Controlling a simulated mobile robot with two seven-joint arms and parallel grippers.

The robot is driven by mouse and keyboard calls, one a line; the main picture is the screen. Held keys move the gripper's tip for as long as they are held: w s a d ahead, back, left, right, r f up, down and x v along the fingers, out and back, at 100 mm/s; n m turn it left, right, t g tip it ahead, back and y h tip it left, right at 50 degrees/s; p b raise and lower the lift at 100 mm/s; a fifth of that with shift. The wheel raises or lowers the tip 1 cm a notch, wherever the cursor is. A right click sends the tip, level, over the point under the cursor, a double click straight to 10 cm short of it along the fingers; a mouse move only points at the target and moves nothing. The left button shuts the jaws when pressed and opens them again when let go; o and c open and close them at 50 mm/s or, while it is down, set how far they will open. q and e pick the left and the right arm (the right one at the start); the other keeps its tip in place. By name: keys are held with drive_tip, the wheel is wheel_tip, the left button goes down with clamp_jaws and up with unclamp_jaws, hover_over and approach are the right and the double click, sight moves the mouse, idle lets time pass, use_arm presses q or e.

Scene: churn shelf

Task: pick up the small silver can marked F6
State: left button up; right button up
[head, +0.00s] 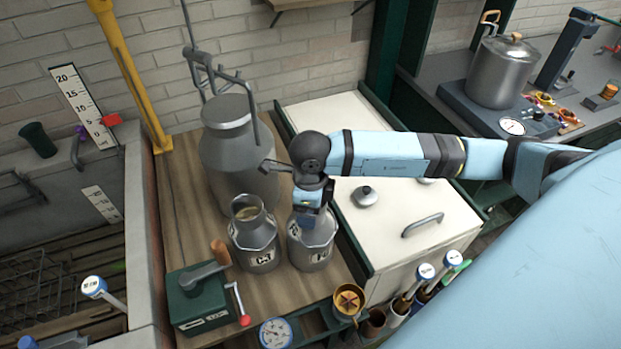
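A small silver can (311,253) stands on the wooden top, its label only partly legible and starting with what looks like F. My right gripper (308,212) points down at this can's neck and hides its mouth. Whether the fingers touch or grip the neck cannot be made out. A similar small silver can marked C-something (257,252) stands just left of it, with its mouth uncovered. My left gripper is not in view.
A large lidded grey can (232,150) stands behind the small ones. A green box with a crank (200,300) is at front left, and a round dial (276,333) at the front. A white-lidded chest (390,225) lies to the right, under my arm.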

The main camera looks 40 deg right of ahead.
drive_tip(key=shift+w+r, duration=0.1)
drive_tip(key=shift+c, duration=0.7)
drive_tip(key=shift+r, duration=0.15)
